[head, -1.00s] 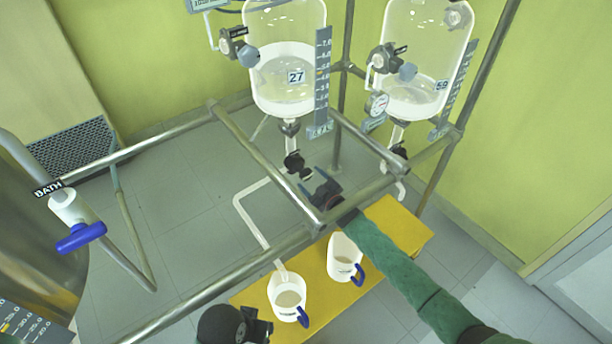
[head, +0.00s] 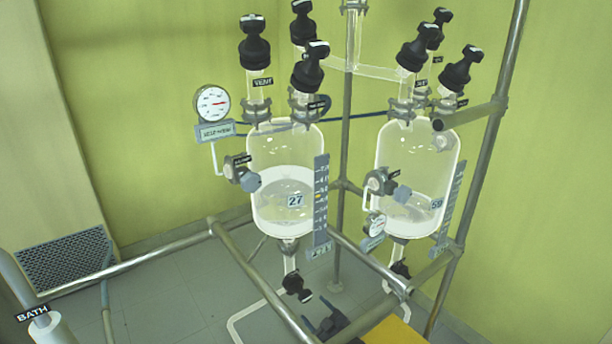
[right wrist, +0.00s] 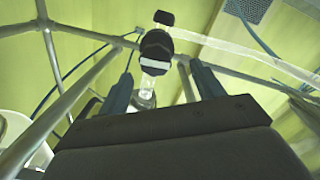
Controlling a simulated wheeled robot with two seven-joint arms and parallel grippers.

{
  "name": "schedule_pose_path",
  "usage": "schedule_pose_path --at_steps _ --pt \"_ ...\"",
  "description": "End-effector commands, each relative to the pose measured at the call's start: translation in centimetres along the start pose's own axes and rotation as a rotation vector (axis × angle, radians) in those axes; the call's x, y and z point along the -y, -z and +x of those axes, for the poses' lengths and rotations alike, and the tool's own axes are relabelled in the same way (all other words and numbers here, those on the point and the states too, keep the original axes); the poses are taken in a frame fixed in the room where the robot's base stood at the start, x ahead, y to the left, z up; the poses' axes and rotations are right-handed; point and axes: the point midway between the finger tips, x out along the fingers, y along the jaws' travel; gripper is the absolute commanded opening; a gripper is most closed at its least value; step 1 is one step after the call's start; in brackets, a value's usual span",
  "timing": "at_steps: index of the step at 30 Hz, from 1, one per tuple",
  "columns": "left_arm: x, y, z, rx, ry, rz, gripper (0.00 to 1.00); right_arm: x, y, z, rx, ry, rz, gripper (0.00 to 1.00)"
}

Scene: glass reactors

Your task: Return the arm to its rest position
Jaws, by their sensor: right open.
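My right gripper (head: 322,316) is at the bottom of the head view, just below and right of the black drain valve (head: 297,288) under the glass vessel marked 27 (head: 285,190). Its two dark fingers stand apart. In the right wrist view my gripper (right wrist: 160,88) is open, with a black valve (right wrist: 157,52) seen beyond and between the fingers. I see nothing held. Most of my right arm is below the head view's edge. My left gripper is not in view.
Metal frame rails (head: 265,285) run close beside my right gripper. A second glass vessel marked 59 (head: 415,185) hangs to the right. A yellow surface (head: 392,332) lies at the bottom. A pressure gauge (head: 212,103) is at the upper left.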

Motion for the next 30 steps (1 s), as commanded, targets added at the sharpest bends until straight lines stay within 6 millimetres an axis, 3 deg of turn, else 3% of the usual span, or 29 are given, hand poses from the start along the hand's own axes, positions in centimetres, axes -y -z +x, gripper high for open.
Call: schedule_pose_path --at_steps 8,14,23,30 --pt "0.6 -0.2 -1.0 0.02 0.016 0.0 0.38 5.1 1.3 -5.9 0.267 -0.026 0.184 0.67" --pt "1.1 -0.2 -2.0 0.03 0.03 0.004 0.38 7.9 2.3 -12.2 0.491 -0.028 0.326 0.67" --pt "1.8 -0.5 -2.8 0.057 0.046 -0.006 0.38 11.2 4.8 -24.2 0.836 -0.002 0.529 0.67" --pt "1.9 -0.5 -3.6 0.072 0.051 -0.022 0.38 13.0 8.1 -35.3 1.111 0.04 0.678 0.67"
